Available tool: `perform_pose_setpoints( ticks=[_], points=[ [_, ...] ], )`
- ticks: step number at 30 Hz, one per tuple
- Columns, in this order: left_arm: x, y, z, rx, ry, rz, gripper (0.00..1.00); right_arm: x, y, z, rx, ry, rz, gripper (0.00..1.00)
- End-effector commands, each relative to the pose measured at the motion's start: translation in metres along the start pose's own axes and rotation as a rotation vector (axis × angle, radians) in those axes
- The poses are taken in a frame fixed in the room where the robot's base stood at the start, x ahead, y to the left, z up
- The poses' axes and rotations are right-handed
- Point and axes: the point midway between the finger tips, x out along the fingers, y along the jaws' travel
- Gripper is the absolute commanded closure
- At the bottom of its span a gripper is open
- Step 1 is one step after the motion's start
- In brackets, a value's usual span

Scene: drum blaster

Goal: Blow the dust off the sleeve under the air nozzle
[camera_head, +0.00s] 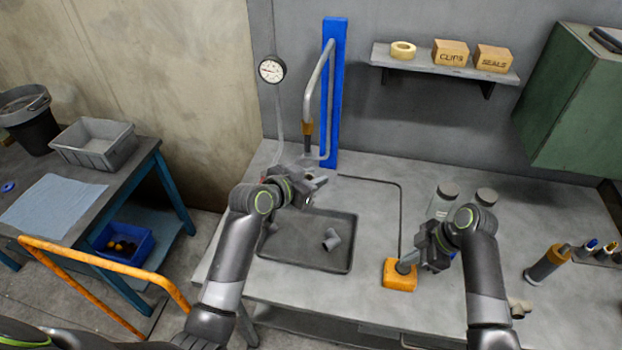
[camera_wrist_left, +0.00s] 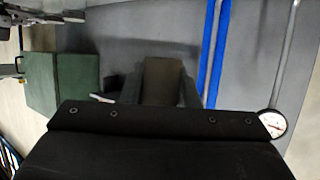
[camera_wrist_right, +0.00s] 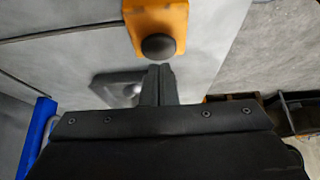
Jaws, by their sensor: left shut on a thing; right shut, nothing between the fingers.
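The air nozzle (camera_head: 308,130) hangs from a bent grey pipe on a blue post (camera_head: 334,90). My left gripper (camera_head: 318,182) is just below it, shut on a sleeve; in the left wrist view the sleeve (camera_wrist_left: 163,80) is a dull brown-grey piece between the fingers. Dust on it is too small to tell. My right gripper (camera_head: 406,267) is shut and empty at an orange box (camera_head: 400,280). In the right wrist view the box has a round black button (camera_wrist_right: 158,46), with the fingertips (camera_wrist_right: 159,68) close to it; contact is unclear.
A dark tray (camera_head: 300,262) on the bench holds a grey fitting (camera_head: 331,240). Two jars (camera_head: 446,192) stand behind my right gripper. A gauge (camera_head: 271,69) is on the wall. A side table with a grey bin (camera_head: 93,147) is at left.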

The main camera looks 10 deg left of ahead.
Motion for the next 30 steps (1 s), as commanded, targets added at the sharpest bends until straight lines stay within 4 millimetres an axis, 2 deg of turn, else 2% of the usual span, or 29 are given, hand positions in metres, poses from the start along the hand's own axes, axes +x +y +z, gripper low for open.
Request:
perform_pose_setpoints(
  ticks=[30],
  points=[
    [0.0, 0.0, 0.0, 0.0, 0.001, 0.0, 0.97, 0.016, 0.0, 0.009, 0.0, 0.0, 0.0, 1.0]
  ],
)
